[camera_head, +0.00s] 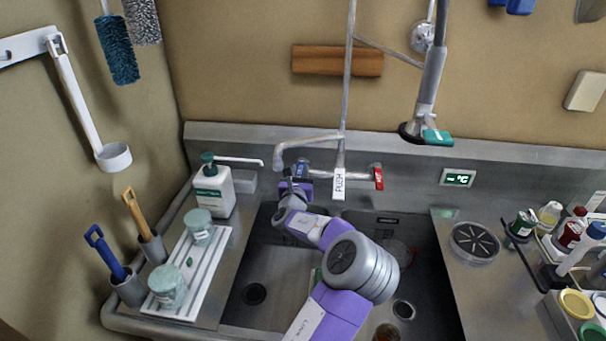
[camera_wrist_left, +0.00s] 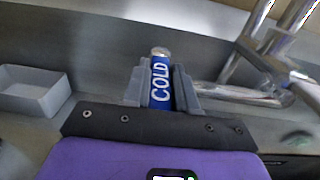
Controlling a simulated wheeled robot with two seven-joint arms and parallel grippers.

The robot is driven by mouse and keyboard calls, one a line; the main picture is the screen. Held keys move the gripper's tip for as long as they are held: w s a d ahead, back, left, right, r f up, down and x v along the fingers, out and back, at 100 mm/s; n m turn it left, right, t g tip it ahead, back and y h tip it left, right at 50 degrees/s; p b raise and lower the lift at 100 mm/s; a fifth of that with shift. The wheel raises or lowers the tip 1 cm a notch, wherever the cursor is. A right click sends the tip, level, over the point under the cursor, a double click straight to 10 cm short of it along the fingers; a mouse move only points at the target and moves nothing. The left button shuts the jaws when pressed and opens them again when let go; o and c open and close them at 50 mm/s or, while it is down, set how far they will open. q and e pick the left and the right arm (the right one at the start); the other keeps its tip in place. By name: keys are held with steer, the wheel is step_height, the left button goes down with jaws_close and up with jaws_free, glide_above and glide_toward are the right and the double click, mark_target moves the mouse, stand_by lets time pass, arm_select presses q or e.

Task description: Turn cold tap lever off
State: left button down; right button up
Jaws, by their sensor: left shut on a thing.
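The cold tap lever (camera_wrist_left: 160,80) is a blue cylinder with white COLD lettering and a metal tip, seen in the left wrist view. It stands between the two grey fingers of my left gripper (camera_wrist_left: 160,95), which is shut on it. In the head view the blue lever (camera_head: 302,167) shows just behind my left gripper (camera_head: 298,180), at the left end of the tap's crossbar. The gripper hides part of the lever. The red lever (camera_head: 379,177) is at the right end of the tap (camera_head: 338,160). My right gripper is out of view.
The steel sink (camera_head: 260,270) lies under my arm. A pump bottle (camera_head: 213,190) and a white tray with jars stand to the left. The swing spout (camera_head: 300,142) and a hanging sprayer (camera_head: 427,100) are above. Bottles and a drain cover (camera_head: 474,241) are on the right counter.

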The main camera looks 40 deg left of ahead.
arm_select(q)
steer(key=c, duration=0.9)
jaws_free()
steer(key=shift+d, duration=0.1)
steer(key=p+v, duration=0.1)
steer(key=v, duration=0.6)
steer(key=shift+s+d, duration=0.15)
steer(key=shift+s, duration=0.05)
